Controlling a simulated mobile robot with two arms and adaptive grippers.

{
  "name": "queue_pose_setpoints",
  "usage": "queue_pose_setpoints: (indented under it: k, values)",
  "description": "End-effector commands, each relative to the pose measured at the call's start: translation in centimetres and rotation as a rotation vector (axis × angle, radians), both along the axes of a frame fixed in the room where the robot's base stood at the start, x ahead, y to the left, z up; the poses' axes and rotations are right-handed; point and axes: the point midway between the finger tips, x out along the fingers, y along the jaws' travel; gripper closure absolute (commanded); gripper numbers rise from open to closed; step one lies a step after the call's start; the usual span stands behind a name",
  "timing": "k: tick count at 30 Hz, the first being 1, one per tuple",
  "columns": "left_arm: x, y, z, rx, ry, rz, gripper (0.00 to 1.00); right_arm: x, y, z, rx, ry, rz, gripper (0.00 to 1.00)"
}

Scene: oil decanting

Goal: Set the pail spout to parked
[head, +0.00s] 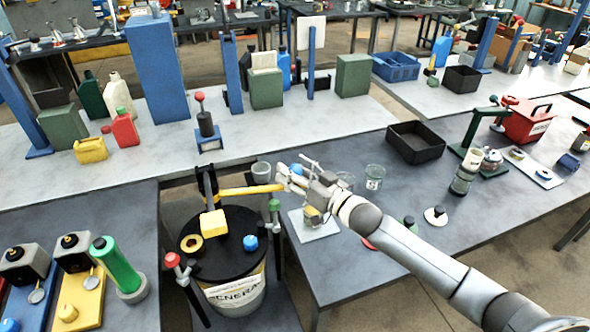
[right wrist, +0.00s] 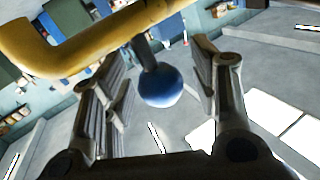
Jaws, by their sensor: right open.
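The pail (head: 232,293) stands between the tables, with a black lid (head: 243,222) and a partly readable paper label. A yellow spout (head: 247,190) reaches to the right from a dark upright above the lid. It crosses the upper left of the right wrist view (right wrist: 90,48). A blue ball knob (right wrist: 160,85) on a dark stem sits at the spout, between the fingers of my right gripper (head: 291,180). The gripper is open around the knob; I cannot tell if either finger touches it. My left gripper is not in view.
A yellow block (head: 213,223) and a blue cap (head: 250,242) are on the lid. Glass beakers (head: 374,177) stand on the right table behind my right arm. A black bin (head: 416,142) is further back.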

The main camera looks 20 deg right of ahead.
Motion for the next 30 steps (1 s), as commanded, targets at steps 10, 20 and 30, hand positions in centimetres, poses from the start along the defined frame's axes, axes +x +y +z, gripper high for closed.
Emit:
queue_pose_setpoints:
  k: [10,20,30]
  values:
    - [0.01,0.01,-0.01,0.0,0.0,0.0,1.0,0.01,0.01,-0.02,0.001,0.0,0.0,0.61]
    - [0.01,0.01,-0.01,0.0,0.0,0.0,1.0,0.0,0.0,-0.02,0.0,0.0,0.0,1.0]
    - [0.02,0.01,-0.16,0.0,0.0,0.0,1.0,0.02,-0.93,-0.02,-0.002,-0.001,0.01,1.0]
